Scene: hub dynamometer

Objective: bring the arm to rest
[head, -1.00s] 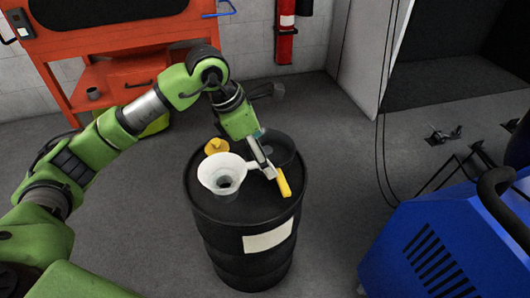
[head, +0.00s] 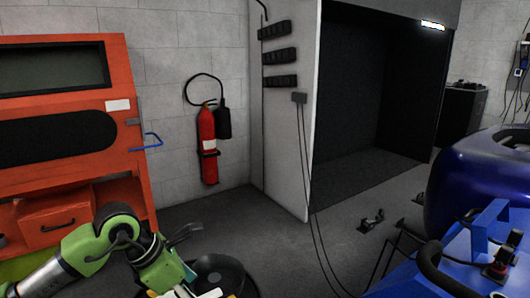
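My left arm (head: 95,250) comes in low at the left of the head view, bent down at the wrist. My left gripper (head: 184,289) is at the bottom edge, over the dark drum top (head: 222,270). Its fingertips are cut off or hidden there, so I cannot tell whether it is open or shut. A sliver of something white (head: 209,294) shows beside it; most of the drum is below the picture. My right gripper is not in view.
An orange cabinet (head: 140,190) stands at the left. A red fire extinguisher (head: 207,145) hangs on the wall. Black cables hang beside a dark booth opening (head: 365,100). A blue machine (head: 460,270) fills the lower right. Grey floor (head: 270,230) lies clear in the middle.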

